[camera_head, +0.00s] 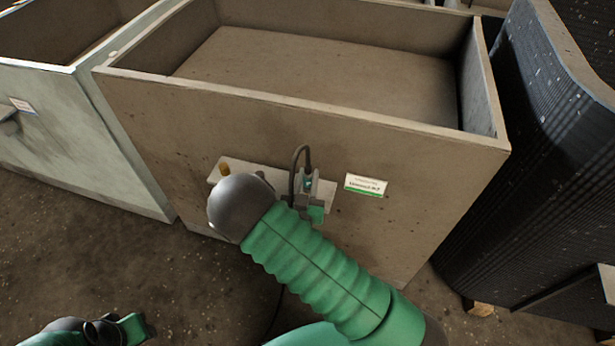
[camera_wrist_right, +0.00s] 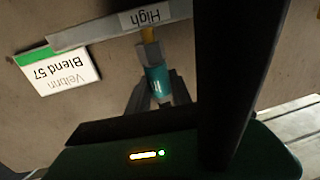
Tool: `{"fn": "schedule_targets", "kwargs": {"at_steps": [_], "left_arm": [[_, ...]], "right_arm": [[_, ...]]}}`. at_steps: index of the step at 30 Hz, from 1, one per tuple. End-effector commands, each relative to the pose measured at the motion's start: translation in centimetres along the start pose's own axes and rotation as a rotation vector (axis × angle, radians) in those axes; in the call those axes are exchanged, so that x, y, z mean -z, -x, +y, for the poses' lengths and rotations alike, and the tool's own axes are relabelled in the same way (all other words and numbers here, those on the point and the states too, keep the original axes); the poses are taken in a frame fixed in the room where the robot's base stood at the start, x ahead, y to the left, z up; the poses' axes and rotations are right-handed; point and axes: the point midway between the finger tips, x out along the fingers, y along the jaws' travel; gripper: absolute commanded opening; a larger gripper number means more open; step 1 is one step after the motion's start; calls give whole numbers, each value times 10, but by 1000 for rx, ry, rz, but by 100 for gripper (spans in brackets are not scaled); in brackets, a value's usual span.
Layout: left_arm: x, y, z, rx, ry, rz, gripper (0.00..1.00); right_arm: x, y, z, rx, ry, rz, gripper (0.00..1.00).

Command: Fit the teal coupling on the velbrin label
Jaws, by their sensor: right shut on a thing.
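My right gripper (camera_head: 308,186) is shut on the teal coupling (camera_wrist_right: 157,84), in front of a pale plate (camera_head: 232,163) on a brown bin's front wall. In the right wrist view, the coupling's grey end (camera_wrist_right: 150,54) is lined up with a yellow stub (camera_wrist_right: 148,33) under a tag reading "High". Whether it is seated on the stub I cannot tell. The white label (camera_wrist_right: 62,72) with a green strip reads "Velbrin Blend 57", upside down; in the head view the label (camera_head: 366,185) is right of the gripper. My left gripper (camera_head: 128,328) is low at the left, its jaws unclear.
Another yellow stub (camera_head: 224,169) is at the plate's left end. A pale green bin (camera_head: 70,130) stands left, and a black ribbed container (camera_head: 550,150) stands close on the right. Bare floor (camera_head: 60,240) lies in front.

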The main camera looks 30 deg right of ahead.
Motion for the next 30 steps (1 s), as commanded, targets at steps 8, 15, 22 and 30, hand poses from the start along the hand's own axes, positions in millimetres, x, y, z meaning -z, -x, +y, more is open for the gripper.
{"fn": "schedule_targets", "kwargs": {"at_steps": [8, 15, 22, 30], "left_arm": [[-2, -7, 0, 0, 0, 0, 36], [-3, -12, 0, 0, 0, 0, 36], [-2, -11, 0, 0, 0, 0, 36], [-3, -11, 0, 0, 0, 0, 36]], "right_arm": [[-8, 0, 0, 0, 0, 1, 0], [-14, 0, 0, 0, 0, 1, 0], [-13, 0, 0, 0, 0, 1, 49], [-14, 0, 0, 0, 0, -1, 51]]}}
